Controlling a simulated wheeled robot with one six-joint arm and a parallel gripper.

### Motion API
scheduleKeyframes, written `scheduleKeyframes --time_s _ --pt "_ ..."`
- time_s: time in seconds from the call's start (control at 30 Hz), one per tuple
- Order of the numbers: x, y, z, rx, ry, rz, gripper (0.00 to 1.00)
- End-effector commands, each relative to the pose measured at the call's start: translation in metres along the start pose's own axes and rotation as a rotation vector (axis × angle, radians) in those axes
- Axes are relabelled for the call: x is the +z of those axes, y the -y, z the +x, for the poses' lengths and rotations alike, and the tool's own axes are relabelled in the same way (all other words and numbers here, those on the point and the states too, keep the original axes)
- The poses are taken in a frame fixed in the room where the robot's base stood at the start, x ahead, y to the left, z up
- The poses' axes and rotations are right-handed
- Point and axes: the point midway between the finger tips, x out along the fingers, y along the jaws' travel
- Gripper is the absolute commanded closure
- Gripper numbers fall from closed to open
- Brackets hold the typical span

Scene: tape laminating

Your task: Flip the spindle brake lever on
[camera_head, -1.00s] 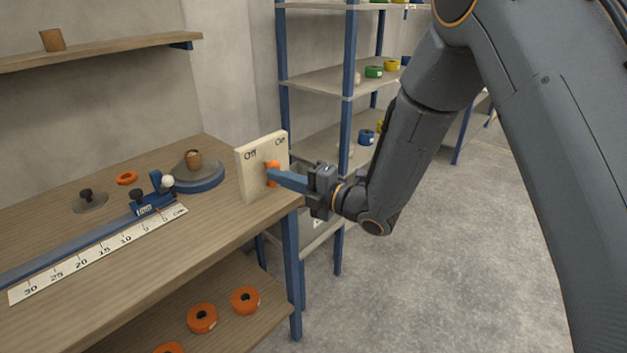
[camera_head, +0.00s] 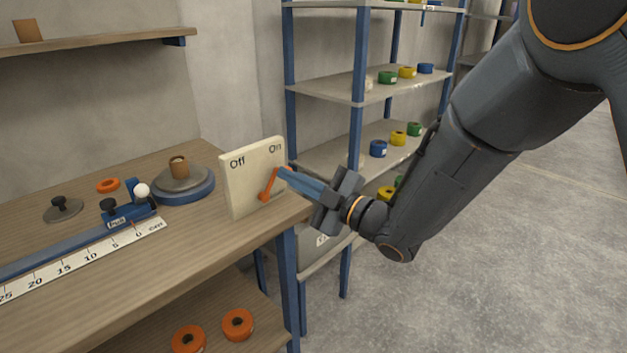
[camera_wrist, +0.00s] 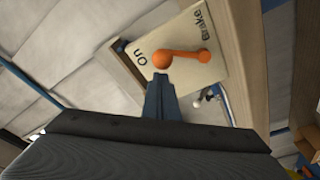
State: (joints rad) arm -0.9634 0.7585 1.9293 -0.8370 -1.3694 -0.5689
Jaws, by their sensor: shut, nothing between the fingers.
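The spindle brake lever (camera_head: 267,186) is orange and mounted on a cream panel (camera_head: 238,181) marked "Off" at left and "On" at right. It slants up and right from its lower pivot, toward the "On" word. My gripper (camera_head: 284,173) is shut and empty, with its blue fingertips at the lever's upper end. In the wrist view the orange lever (camera_wrist: 184,56) has its round knob just beyond my fingertips (camera_wrist: 160,82), near the "On" word. I cannot tell whether they touch. The "Off" word is out of the wrist view.
The panel stands at the right end of a wooden bench (camera_head: 130,254). A blue spindle disc (camera_head: 190,192) with a brown core (camera_head: 179,166) sits left of it, beside a ruler (camera_head: 85,262) with a blue stop (camera_head: 128,213). A shelf rack (camera_head: 357,110) with tape rolls stands behind my arm.

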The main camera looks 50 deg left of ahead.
Motion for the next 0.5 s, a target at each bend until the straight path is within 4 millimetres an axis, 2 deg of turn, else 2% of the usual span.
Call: scheduleKeyframes --time_s 0.5 --pt "-0.0018 0.0044 0.0061 -0.010 -0.011 -0.001 1.00"
